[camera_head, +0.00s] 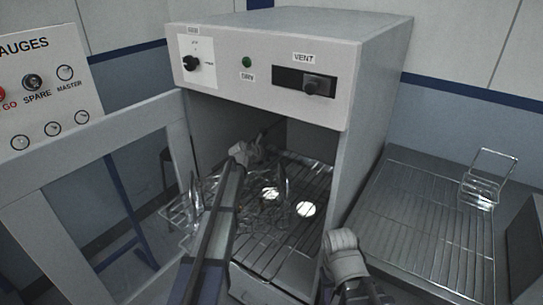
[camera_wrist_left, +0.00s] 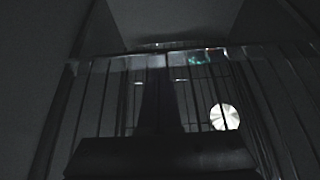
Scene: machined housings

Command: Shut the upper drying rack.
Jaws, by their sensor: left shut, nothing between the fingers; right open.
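The drying oven (camera_head: 268,60) is a grey cabinet, its glass-panelled door (camera_head: 108,135) swung open to the left. A wire rack (camera_head: 310,180) extends from its chamber toward me; its bars also show in the left wrist view (camera_wrist_left: 100,85). Whether this is the upper rack I cannot tell for sure. Two bright round spots show at the rack, one also in the left wrist view. My left arm reaches over the rack into the opening. My left gripper (camera_wrist_left: 158,105) is shut and empty, over the bars; contact is unclear. My right arm is at the lower right, its fingers unseen.
A wire basket-like piece (camera_head: 180,218) is at the rack's left, partly behind my left arm. Another wire rack (camera_head: 425,225) lies on the right-hand surface with a small wire holder (camera_head: 482,188) at its back corner. A gauge board (camera_head: 45,75) stands at the left.

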